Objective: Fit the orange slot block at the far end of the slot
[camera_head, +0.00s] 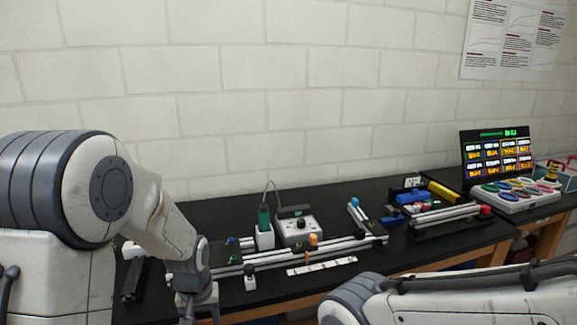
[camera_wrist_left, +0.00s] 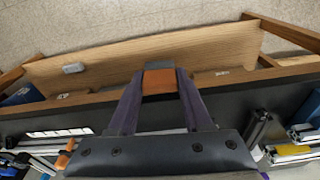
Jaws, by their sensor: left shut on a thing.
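The orange slot block (camera_wrist_left: 159,82) is pinched between the fingertips of my left gripper (camera_wrist_left: 160,74) in the left wrist view. In that view they are over the wooden table edge. The block is mostly hidden there. The rail lies on the black bench, with an orange knob-like piece (camera_head: 313,240) on it right of its middle. My right gripper is out of view; only my right arm shows at the bottom right.
A white control box (camera_head: 297,230) and a green device (camera_head: 264,222) stand behind the rail. A white marked strip (camera_head: 322,266) lies in front of it. A white block with a black knob (camera_head: 250,278) stands near its left end. A tray of parts and a screen (camera_head: 497,155) are at right.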

